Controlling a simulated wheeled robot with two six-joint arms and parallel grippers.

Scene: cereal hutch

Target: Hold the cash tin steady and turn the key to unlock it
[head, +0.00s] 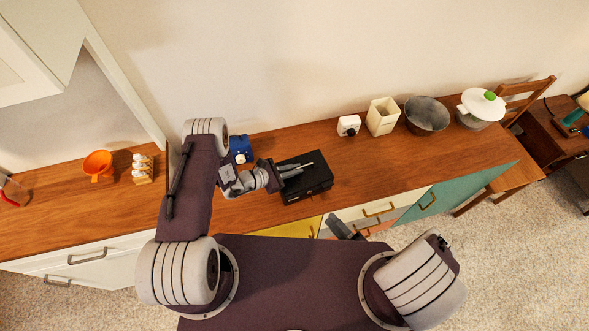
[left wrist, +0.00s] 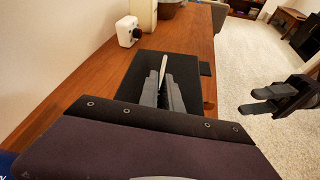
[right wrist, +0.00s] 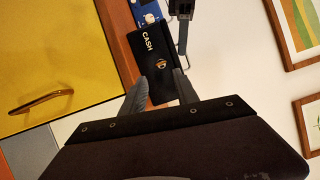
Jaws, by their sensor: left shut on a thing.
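The black cash tin (head: 318,184) stands on the wooden counter near its front edge. My left gripper (head: 297,171) is above its lid, shut on the pale metal handle, whose end shows beyond the fingers in the left wrist view (left wrist: 163,66). The right wrist view shows the tin's front (right wrist: 150,53), lettered CASH, with a small brass key or lock (right wrist: 160,64); I cannot tell its angle. My right gripper (right wrist: 163,90) is open and empty, facing the tin's front, its fingers apart from the key. It also shows in the left wrist view (left wrist: 254,101).
A blue box (head: 241,150) stands left of the tin. A white device (head: 348,125), a cream canister (head: 382,116) and a grey bowl (head: 427,114) stand back right. An orange funnel (head: 97,164) is far left. Drawers (head: 365,214) lie below the counter; the counter right of the tin is clear.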

